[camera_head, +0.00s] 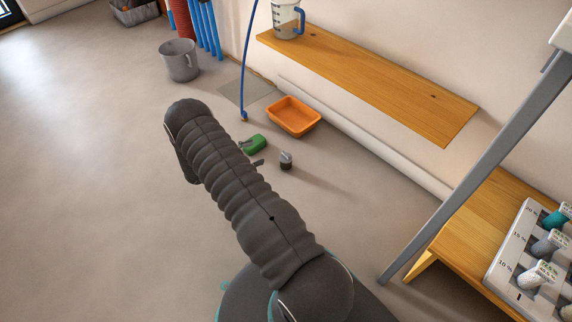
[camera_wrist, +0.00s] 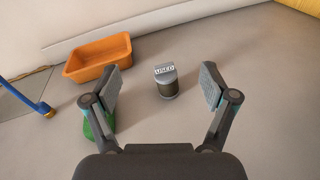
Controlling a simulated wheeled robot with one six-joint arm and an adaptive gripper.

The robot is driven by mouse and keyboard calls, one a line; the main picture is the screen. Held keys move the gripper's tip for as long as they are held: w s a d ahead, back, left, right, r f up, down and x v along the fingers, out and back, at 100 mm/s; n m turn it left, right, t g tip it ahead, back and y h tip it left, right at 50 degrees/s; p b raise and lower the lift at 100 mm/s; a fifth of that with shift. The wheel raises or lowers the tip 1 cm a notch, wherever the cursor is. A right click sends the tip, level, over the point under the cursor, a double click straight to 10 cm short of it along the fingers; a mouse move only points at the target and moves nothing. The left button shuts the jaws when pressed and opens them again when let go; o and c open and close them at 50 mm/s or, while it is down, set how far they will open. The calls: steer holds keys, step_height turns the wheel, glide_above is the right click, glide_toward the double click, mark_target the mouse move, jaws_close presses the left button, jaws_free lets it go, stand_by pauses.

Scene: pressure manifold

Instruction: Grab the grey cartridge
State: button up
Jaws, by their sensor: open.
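A small grey cartridge (camera_wrist: 165,72) with a dark lower part and a label reading "USED" stands upright on the floor. In the head view the cartridge (camera_head: 286,158) is just right of my arm. My gripper (camera_wrist: 160,88) is open and empty. In the wrist view the cartridge shows between the two fingers, a little nearer the right one, with no visible contact. In the head view my arm hides most of the gripper. Another grey cartridge (camera_head: 546,245) sits in a rack (camera_head: 507,262) at the right, between a teal one (camera_head: 555,218) and a white one (camera_head: 537,275).
A green object (camera_head: 255,144) lies on the floor, partly behind my left finger in the wrist view. An orange tray (camera_head: 293,117) and a blue hose (camera_head: 245,80) are beyond. A wooden shelf (camera_head: 370,75) and grey post (camera_head: 480,165) stand right. Open floor lies left.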

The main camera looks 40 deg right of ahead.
mark_target(285, 157)
steer(key=f+n, duration=0.1)
steer(key=f, duration=0.2)
steer(key=f+n+t+h, duration=0.1)
steer(key=f, duration=0.3)
steer(key=s+f+n+t, duration=0.1)
steer(key=f, duration=0.3)
steer(key=shift+s+d+h+b, duration=0.1)
steer(key=shift+d+h+b, duration=0.2)
steer(key=shift+b, duration=0.1)
steer(key=shift+d+f+n, duration=0.1)
steer(key=shift+d+n, duration=0.2)
steer(key=shift+d, duration=0.05)
steer(key=d, duration=0.7)
steer(key=shift+d, duration=0.35)
steer(key=shift+d+f+b, duration=0.15)
steer(key=shift+d, duration=1.2)
steer(key=shift+d+f+b, duration=0.15)
steer(key=shift+d, duration=1.15)
steer(key=shift+c, duration=0.3)
steer(key=c, duration=1.2)
